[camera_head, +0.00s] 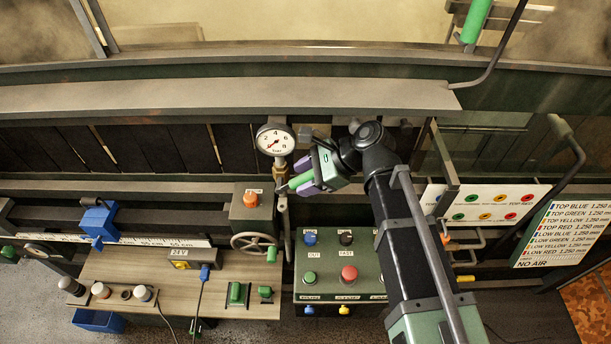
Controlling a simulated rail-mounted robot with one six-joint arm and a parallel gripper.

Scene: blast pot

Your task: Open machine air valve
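The air valve's green handle (300,181) sticks out to the right from a pipe fitting, below a round white pressure gauge (276,140). Its needle is too small to read for certain. My gripper (312,174), with purple finger pads, comes in from the right at the handle. One pad lies above the handle and one below it. Whether the pads press on the handle or only stand around it cannot be told. The gripper hides the handle's right end. A vertical pipe (284,225) runs down below the valve.
A control box (340,262) with red and green buttons stands below my gripper. A handwheel (255,243) and an orange button (251,199) are at left. A bent pipe rail and label boards (565,233) are at right.

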